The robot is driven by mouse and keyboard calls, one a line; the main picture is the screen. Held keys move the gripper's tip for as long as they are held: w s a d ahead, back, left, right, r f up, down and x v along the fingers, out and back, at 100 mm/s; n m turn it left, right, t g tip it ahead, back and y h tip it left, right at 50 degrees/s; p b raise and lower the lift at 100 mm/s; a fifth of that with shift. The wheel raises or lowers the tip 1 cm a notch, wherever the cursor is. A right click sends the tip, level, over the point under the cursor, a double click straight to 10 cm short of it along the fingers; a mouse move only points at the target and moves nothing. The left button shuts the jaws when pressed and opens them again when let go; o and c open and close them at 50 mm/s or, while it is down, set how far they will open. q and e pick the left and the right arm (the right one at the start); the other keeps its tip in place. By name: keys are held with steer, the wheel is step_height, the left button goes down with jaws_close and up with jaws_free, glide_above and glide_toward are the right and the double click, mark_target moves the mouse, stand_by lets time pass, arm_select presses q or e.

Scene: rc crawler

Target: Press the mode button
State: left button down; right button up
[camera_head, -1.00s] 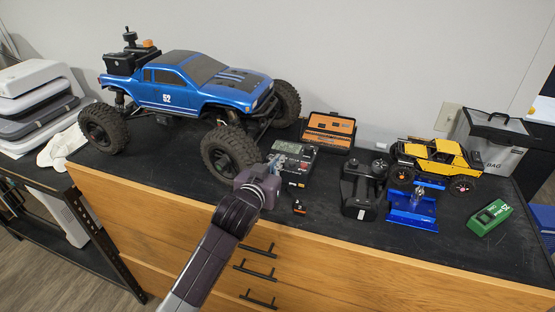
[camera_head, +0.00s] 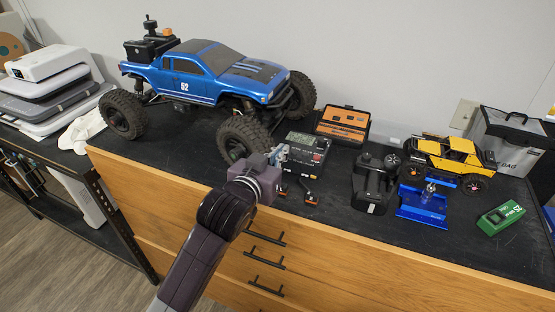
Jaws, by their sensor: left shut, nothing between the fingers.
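A black charger box (camera_head: 318,147) with a small screen and a row of controls on its upper side sits on the dark bench top, right of the blue truck's front wheel. The mode button is too small to make out. My left gripper (camera_head: 282,154) is shut and empty. Its fingertips are at the left part of the charger in the picture and hide some of it. I cannot tell whether they touch it. My right gripper is not in view.
A blue truck (camera_head: 205,75) stands left of the charger. An orange-and-black case (camera_head: 342,124) is behind it. A black transmitter (camera_head: 372,180), blue stand (camera_head: 422,206), yellow crawler (camera_head: 450,155) and green pack (camera_head: 500,217) are to the right. Small orange-tipped connectors (camera_head: 309,196) lie in front.

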arm_select(q)
steer(key=shift+v, duration=1.3)
steer(key=shift+d+r, duration=0.1)
stand_by(2.0)
